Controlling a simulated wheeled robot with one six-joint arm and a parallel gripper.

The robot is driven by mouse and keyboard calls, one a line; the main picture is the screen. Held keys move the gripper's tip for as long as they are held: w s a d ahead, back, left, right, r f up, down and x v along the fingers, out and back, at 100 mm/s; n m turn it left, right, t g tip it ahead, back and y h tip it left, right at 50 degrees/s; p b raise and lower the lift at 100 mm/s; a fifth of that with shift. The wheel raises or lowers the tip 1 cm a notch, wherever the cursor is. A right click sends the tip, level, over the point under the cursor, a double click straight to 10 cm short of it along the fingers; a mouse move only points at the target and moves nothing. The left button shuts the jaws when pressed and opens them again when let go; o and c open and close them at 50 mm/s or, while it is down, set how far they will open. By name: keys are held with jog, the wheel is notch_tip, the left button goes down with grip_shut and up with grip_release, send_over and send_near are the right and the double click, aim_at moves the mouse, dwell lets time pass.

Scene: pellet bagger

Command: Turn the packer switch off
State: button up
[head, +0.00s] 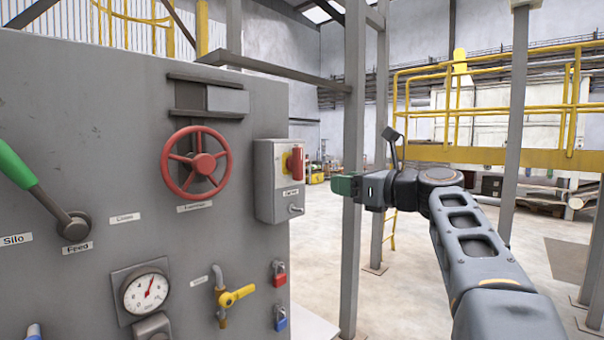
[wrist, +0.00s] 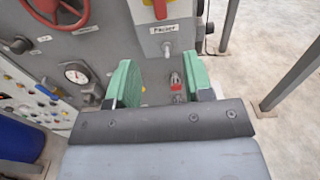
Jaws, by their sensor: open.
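The packer switch is a red rotary handle (head: 295,161) on a yellow plate, on the front of a grey box (head: 264,200) at the right edge of the grey panel. The handle stands upright in the head view. In the wrist view the handle (wrist: 160,8) is cut off by the top edge, above a label reading "Packer" (wrist: 168,29). My gripper (head: 338,186) is to the right of the box in the head view, apart from the handle. In the wrist view its green fingers (wrist: 162,82) are spread apart with nothing between them.
A red handwheel (head: 196,163), a green-handled lever (head: 40,190), a gauge (head: 146,294), a yellow valve (head: 236,295) and red (head: 279,275) and blue (head: 280,318) padlocks are on the panel. A grey post (head: 353,120) stands close by my gripper in the picture. Open floor lies beyond.

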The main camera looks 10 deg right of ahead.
aim_at(301, 174)
jog(key=p+x, duration=0.1)
jog(key=x, duration=0.3)
jog(key=p+x, duration=0.1)
jog(key=x, duration=0.4)
jog(key=p+x, duration=0.1)
jog(key=x, duration=0.3)
jog(key=shift+w+r, duration=0.3)
jog(key=shift+r, duration=0.05)
jog(key=shift+c, duration=0.2)
